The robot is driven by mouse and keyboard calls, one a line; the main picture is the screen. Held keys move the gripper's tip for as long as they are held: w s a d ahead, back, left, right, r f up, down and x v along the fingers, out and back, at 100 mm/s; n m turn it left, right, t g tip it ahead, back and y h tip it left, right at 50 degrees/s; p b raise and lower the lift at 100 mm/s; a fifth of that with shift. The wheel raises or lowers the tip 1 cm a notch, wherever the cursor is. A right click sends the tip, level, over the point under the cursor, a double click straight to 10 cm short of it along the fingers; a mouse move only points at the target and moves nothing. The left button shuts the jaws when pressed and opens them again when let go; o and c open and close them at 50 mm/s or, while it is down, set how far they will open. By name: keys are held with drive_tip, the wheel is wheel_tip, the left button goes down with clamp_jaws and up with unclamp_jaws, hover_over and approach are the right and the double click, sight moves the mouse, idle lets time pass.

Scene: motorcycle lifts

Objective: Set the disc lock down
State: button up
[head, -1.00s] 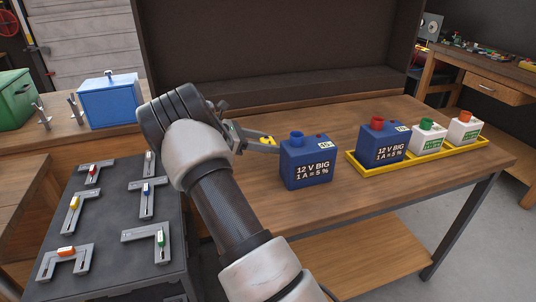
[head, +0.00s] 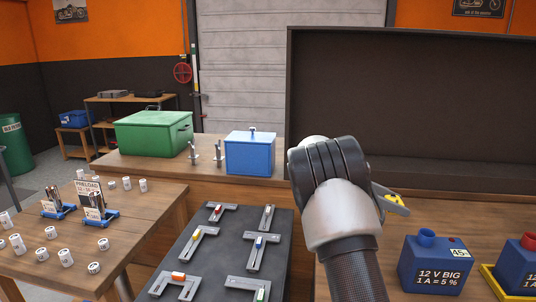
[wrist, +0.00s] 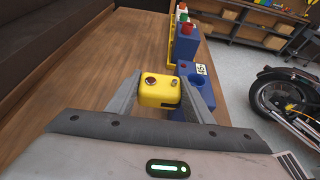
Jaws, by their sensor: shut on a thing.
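The disc lock is a small yellow block with round fittings on its face. In the wrist view the yellow disc lock (wrist: 159,91) sits between the two fingers of my gripper (wrist: 160,92), which is shut on it. In the head view my gripper (head: 392,203) extends to the right from my wrist, with a little of the yellow lock (head: 394,198) showing between its fingers. The lock is held above the wooden bench (head: 395,262), left of a blue 12 V BIG box (head: 436,262). My arm hides part of the bench.
A second blue box (head: 518,264) stands in a yellow tray (head: 490,270). Green (head: 153,132) and blue (head: 250,153) lidded boxes stand at the back left. A dark cart top (head: 215,257) holds several grey calipers. A left table (head: 140,215) carries several white cylinders. Bare bench shows in the wrist view.

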drive_tip(key=s+a+f+n+t+y+p, duration=0.1)
drive_tip(key=s+a+n+t+p, duration=0.25)
drive_tip(key=a, duration=0.55)
drive_tip(key=s+a+f+n+t+y+p, duration=0.1)
drive_tip(key=s+a+n+t+p, duration=0.2)
drive_tip(key=a, duration=0.6)
drive_tip(key=s+a+f+n+t+y+p, duration=0.1)
drive_tip(key=s+a+f+n+t+p, duration=0.25)
drive_tip(key=a, duration=0.55)
drive_tip(key=w+r+n+t+y, duration=0.3)
drive_tip(key=r+n+t+y, duration=0.2)
drive_tip(key=r, duration=0.7)
drive_tip(key=shift+w+r+n+t+y, duration=0.25)
drive_tip(key=shift+n+t+y, duration=0.15)
drive_tip(key=shift+n+y, duration=0.45)
drive_tip(key=shift+f+b, duration=0.1)
drive_tip(key=shift+b, duration=0.2)
